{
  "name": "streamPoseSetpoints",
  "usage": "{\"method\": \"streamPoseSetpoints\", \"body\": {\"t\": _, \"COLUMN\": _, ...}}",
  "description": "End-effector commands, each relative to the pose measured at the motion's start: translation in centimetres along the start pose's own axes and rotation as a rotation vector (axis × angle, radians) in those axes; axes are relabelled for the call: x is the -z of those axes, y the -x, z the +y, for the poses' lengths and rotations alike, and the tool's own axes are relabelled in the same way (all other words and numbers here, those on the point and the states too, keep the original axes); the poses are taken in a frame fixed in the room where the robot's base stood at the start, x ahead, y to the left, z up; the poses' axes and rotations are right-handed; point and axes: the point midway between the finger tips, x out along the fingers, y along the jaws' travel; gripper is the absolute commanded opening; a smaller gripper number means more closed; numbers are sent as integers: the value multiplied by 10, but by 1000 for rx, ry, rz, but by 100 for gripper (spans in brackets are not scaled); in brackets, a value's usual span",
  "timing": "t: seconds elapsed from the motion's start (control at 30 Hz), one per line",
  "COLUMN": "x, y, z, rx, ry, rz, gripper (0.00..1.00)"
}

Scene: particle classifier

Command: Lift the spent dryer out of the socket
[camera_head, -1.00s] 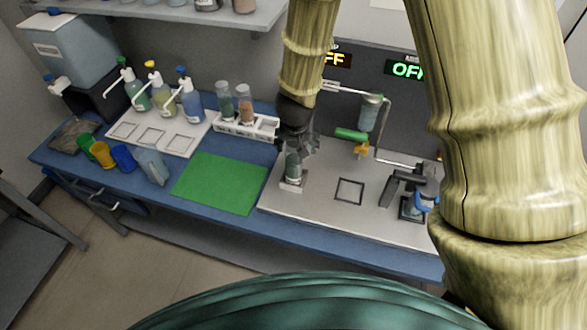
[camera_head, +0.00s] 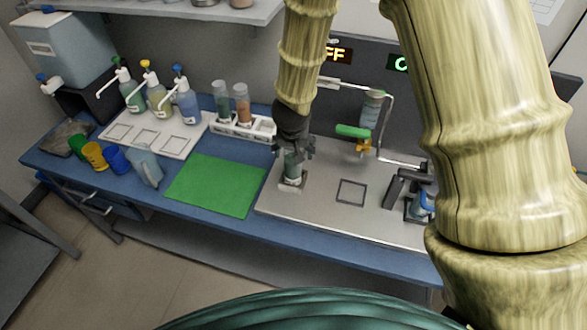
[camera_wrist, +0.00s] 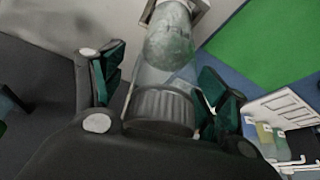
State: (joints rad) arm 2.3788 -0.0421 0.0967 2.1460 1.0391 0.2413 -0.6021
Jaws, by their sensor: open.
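The spent dryer (camera_head: 292,166) is a clear cylinder with pale greenish filling, standing upright in the square socket (camera_head: 293,185) at the left end of the grey bench plate. In the wrist view the dryer (camera_wrist: 166,75) shows its ribbed grey cap nearest me and its body running into the socket (camera_wrist: 200,8). My gripper (camera_head: 293,150) is over the dryer's top. Its fingers (camera_wrist: 158,95) are open, one on each side of the cap, with gaps visible in the wrist view.
A rack (camera_head: 243,127) with two filled tubes stands behind left. A green mat (camera_head: 216,185) lies left of the plate. An empty square outline (camera_head: 351,192), a clear column with a green valve (camera_head: 353,131) and a black clamp stand (camera_head: 397,185) are to the right.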

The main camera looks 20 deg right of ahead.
Motion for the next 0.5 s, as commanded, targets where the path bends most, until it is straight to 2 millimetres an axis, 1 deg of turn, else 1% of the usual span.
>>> {"method": "streamPoseSetpoints", "body": {"t": 0.13, "x": 0, "y": 1, "z": 0, "rx": 0, "ry": 0, "rz": 0, "gripper": 74}}
{"method": "streamPoseSetpoints", "body": {"t": 0.17, "x": 0, "y": 1, "z": 0, "rx": 0, "ry": 0, "rz": 0, "gripper": 72}}
{"method": "streamPoseSetpoints", "body": {"t": 0.2, "x": 0, "y": 1, "z": 0, "rx": 0, "ry": 0, "rz": 0, "gripper": 65}}
{"method": "streamPoseSetpoints", "body": {"t": 0.37, "x": 0, "y": 1, "z": 0, "rx": 0, "ry": 0, "rz": 0, "gripper": 35}}
{"method": "streamPoseSetpoints", "body": {"t": 0.5, "x": 0, "y": 1, "z": 0, "rx": 0, "ry": 0, "rz": 0, "gripper": 10}}
